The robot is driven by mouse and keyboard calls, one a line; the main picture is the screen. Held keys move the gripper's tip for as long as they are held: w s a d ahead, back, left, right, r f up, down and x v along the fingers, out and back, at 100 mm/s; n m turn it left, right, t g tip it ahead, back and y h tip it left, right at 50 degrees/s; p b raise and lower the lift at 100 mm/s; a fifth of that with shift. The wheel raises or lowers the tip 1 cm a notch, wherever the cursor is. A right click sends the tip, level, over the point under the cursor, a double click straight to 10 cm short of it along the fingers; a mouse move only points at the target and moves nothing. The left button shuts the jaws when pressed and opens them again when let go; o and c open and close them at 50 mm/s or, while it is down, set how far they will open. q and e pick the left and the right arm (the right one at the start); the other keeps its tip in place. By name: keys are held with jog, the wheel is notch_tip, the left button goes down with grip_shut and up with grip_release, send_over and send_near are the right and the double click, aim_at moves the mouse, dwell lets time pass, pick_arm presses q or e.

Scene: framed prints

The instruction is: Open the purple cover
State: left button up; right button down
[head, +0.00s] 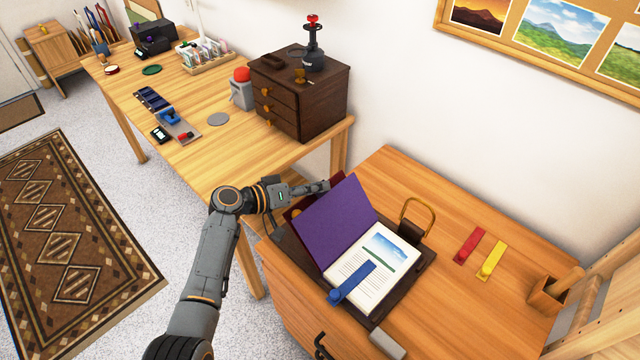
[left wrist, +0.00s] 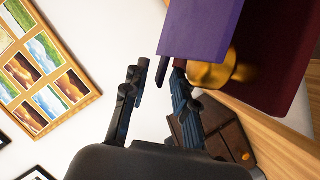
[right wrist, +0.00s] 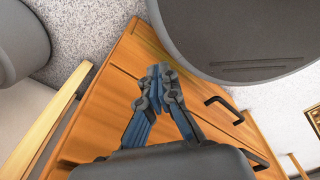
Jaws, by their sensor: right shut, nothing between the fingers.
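The purple cover (head: 337,222) stands raised and tilted on the left side of an open book, whose page (head: 385,262) shows a landscape and text. My left gripper (head: 322,186) is at the cover's upper left edge. In the left wrist view its fingers (left wrist: 160,75) are apart, with the purple cover (left wrist: 203,28) right at the tips; I cannot tell whether they touch. A dark red panel (left wrist: 278,50) and a brass knob (left wrist: 212,74) show behind the cover. My right gripper (right wrist: 158,78) is shut and empty, outside the head view.
A blue strip (head: 352,282) lies across the page. The book rests on a dark base with a brass clasp (head: 417,216). Red (head: 468,246) and yellow (head: 491,260) strips lie right of it. A dark drawer chest (head: 300,90) stands on the table behind. Wooden drawers (right wrist: 95,105) are near my right gripper.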

pick_arm(q)
jog(key=shift+x, duration=0.8)
jog(key=shift+c, duration=0.5)
grip_shut()
